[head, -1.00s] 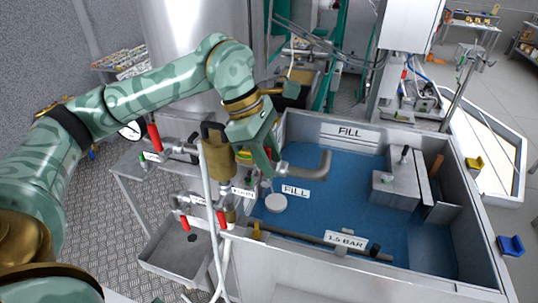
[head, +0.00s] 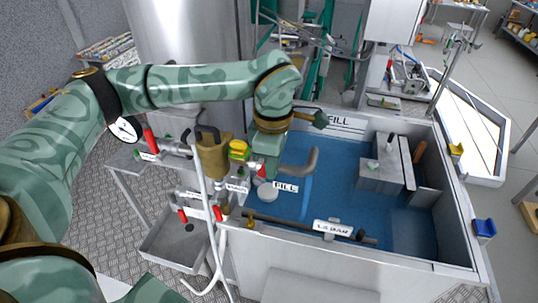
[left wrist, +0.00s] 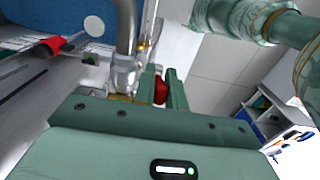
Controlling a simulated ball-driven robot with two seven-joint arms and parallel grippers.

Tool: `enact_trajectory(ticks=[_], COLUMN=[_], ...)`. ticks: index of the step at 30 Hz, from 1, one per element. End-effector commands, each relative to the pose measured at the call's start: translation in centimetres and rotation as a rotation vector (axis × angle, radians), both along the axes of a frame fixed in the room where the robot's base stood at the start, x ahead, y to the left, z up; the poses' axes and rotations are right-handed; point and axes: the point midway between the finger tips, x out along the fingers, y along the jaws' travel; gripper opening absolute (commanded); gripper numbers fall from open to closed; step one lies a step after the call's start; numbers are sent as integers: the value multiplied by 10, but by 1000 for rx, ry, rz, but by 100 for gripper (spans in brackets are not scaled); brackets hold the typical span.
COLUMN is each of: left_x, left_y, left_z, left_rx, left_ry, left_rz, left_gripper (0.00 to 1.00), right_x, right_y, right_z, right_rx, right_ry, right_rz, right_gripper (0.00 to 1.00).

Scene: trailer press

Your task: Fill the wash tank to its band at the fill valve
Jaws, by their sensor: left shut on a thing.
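The wash tank (head: 430,222) is an open steel trough with blue inside and several white labels, including a FILL plate (head: 286,187). A bent grey spout (head: 313,160) reaches over it, with a pale blue stream below its mouth. A white round disc (head: 266,193) sits near the tank's left side. My left gripper (head: 266,166) is at the fill valve beside the spout, shut on its red handle, which shows between the fingers in the left wrist view (left wrist: 160,89). The gripper hides most of the valve. I cannot make out the level band. My right gripper is out of view.
Red-handled valves (head: 150,141) and pipes stand left of the tank, with a brown canister (head: 212,158) and white hoses. A drain tray (head: 172,247) sits lower left. A grey box (head: 382,176) stands inside the tank at right. A 1.5 BAR plate (head: 332,228) is on the front.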

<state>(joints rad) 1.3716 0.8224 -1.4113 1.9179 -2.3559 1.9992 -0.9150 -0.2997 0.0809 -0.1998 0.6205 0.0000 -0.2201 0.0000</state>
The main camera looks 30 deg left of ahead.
Motion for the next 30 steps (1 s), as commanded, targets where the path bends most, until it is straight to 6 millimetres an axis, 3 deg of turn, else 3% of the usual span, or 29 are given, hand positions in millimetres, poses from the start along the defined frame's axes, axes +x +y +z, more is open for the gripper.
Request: enact_trajectory(ticks=[5,6,8,19,23,30], left_x=[1,1,1,1,2,2], left_y=[0,0,0,0,0,0], left_z=[0,0,0,8,30,97], left_rx=[-2,-2,-2,-4,-4,-3], left_ry=[-3,-3,-3,-6,-9,-10], left_rz=[2,1,1,0,1,2], left_gripper=[0,24,35,35,35,35], right_x=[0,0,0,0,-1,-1], right_y=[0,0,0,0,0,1], right_z=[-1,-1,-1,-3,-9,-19], right_rx=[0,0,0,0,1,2], right_ry=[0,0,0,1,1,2], right_rz=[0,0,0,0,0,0], right_gripper=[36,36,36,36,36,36])
